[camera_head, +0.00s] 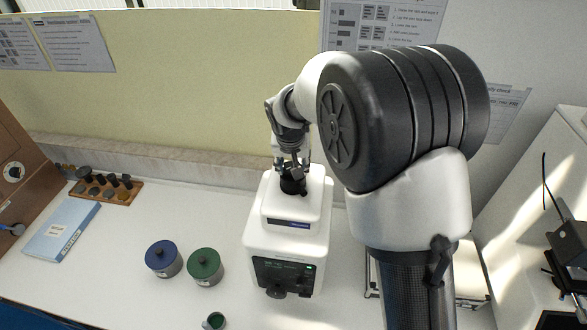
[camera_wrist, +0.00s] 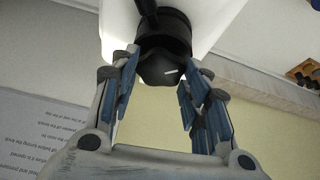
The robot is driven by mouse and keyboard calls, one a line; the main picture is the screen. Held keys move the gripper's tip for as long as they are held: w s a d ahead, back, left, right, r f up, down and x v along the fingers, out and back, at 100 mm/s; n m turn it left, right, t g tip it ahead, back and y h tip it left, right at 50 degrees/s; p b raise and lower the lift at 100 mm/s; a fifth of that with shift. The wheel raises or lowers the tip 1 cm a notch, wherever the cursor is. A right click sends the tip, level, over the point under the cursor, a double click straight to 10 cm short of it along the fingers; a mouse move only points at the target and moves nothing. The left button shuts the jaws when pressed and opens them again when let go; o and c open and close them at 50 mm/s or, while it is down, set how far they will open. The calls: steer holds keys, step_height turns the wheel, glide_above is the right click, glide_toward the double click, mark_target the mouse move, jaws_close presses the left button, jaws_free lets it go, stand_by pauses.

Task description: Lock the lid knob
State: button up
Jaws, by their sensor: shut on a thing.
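The white tester (camera_head: 284,250) stands on the bench in the middle of the head view, with a dark front panel. The black lid knob (camera_head: 293,186) is on top of it, partly hidden by my gripper in that view. In the wrist view the knob (camera_wrist: 160,69) is black and faceted, with a short white mark on its face, and sits on a black round collar. My gripper (camera_head: 292,168) reaches down over the knob from above.
A blue-lidded jar (camera_head: 163,256) and a green-lidded jar (camera_head: 205,264) stand left of the tester, with a small green cup (camera_head: 214,321) in front. A wooden rack (camera_head: 106,190) and a blue binder (camera_head: 62,232) lie further left. Free bench lies between rack and jars.

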steer(key=m+b, duration=0.1)
steer(key=m+h+b, duration=0.1)
steer(key=m+b, duration=0.1)
steer(key=shift+w+a+f+m+b, duration=0.15)
steer(key=shift+a+m+b, duration=0.1)
steer(key=shift+m+b, duration=0.15)
steer(key=shift+a+m+g+h+b, duration=0.1)
steer(key=shift+m+g+h+b, duration=0.3)
steer(key=shift+m, duration=0.75)
steer(key=shift+m+g+h+b, duration=0.25)
steer(key=shift+m+g+h, duration=0.2)
steer(key=shift+m, duration=0.7)
steer(key=o, duration=1.1)
steer(key=shift+c, duration=0.2)
steer(key=v, duration=1.2)
steer(key=shift+a, duration=0.1)
